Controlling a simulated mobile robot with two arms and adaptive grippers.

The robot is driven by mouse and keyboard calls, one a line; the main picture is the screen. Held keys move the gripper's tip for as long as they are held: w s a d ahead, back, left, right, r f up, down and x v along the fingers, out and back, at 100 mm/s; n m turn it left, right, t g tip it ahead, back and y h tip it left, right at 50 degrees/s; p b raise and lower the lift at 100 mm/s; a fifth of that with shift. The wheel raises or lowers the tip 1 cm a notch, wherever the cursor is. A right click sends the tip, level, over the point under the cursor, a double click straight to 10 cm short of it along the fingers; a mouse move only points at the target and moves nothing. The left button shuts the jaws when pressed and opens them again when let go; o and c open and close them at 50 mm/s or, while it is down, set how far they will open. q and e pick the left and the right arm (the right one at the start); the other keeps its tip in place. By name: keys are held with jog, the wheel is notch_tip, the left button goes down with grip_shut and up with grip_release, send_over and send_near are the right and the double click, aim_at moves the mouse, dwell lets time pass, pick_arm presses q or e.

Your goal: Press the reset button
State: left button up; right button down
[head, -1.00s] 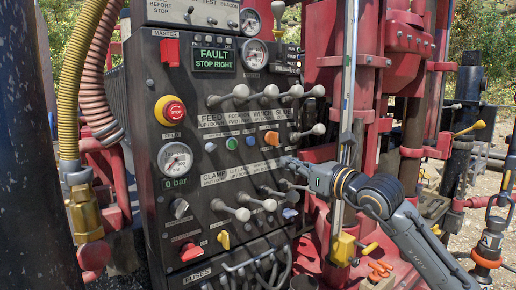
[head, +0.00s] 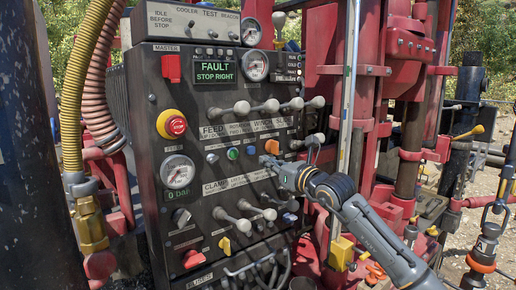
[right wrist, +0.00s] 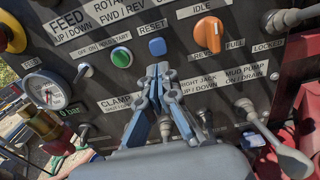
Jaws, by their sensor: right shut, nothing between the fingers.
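The blue button (head: 251,150), which I take as the reset button, sits on the dark control panel between a green knob (head: 233,153) and an orange knob (head: 272,147). The blue button (right wrist: 158,47) also shows in the right wrist view, just beyond my fingertips. My right gripper (head: 268,162) is shut and empty, its tips a little below and right of the button in the head view. In the wrist view the gripper (right wrist: 160,70) points up at the button, with a small gap in the picture; contact cannot be told. My left gripper is not in view.
Levers stand out from the panel above (head: 270,105) and below (head: 245,210) my gripper. A red stop knob (head: 175,126) with a yellow collar is at the left. Red rig frames stand to the right.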

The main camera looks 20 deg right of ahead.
aim_at(252, 152)
jog(key=p+x, duration=0.2)
jog(key=x, duration=0.2)
jog(key=shift+w+a, duration=0.1)
jog(key=shift+w, duration=0.1)
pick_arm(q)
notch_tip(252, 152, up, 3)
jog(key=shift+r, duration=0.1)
pick_arm(e)
jog(key=shift+w+a+f+b, duration=0.1)
jog(key=shift+w+f+b, duration=0.05)
jog(key=shift+w+b, duration=0.35)
jog(key=shift+b, duration=0.4)
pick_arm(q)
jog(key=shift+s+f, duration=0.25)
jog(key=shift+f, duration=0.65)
pick_arm(e)
jog(key=shift+s+r, duration=0.1)
jog(key=shift+r, duration=0.45)
